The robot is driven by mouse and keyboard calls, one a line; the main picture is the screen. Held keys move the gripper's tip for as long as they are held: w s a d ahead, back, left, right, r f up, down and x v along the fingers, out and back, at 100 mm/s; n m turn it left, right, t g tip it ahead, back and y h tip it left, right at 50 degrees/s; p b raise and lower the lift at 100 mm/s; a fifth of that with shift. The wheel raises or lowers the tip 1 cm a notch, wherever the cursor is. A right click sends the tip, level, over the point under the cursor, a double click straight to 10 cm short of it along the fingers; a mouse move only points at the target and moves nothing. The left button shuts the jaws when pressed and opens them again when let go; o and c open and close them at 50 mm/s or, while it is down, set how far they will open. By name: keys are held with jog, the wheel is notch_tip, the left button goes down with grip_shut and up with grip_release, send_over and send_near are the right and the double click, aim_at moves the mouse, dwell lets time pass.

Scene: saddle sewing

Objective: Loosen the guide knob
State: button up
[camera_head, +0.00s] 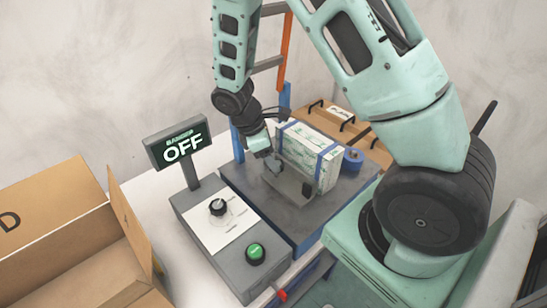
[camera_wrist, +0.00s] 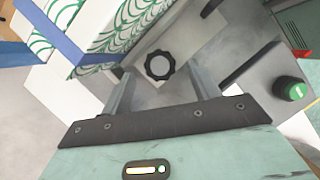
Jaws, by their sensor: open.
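The guide knob (camera_wrist: 151,72), black with a scalloped rim and a grey centre, shows in the wrist view against a grey metal guide (camera_wrist: 196,47). My gripper (camera_wrist: 161,76) is open, with one finger on each side of the knob in the picture. I cannot tell whether either finger touches it. In the head view my gripper (camera_head: 271,162) is at the left end of the guide plate (camera_head: 288,186). The knob cannot be made out clearly there.
A white box with green print and blue straps (camera_head: 309,152) stands right behind the guide. The control box (camera_head: 187,208) at front left has a black dial (camera_head: 217,207), a green button (camera_head: 255,252) and an "OFF" sign (camera_head: 180,146). An open carton (camera_head: 60,220) stands far left.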

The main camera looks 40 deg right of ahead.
aim_at(288, 178)
jog(key=shift+x, duration=1.15)
jog(key=c, duration=1)
jog(key=shift+n, duration=0.3)
jog(key=n, duration=0.2)
jog(key=n+t+b, duration=0.1)
jog(key=shift+s+n+t+h+b, duration=0.15)
jog(key=shift+n+t+h+b, duration=0.15)
jog(key=shift+n, duration=0.1)
jog(key=shift+n+t+b, duration=0.3)
jog(key=shift+n+b, duration=0.15)
jog(key=shift+n, duration=0.35)
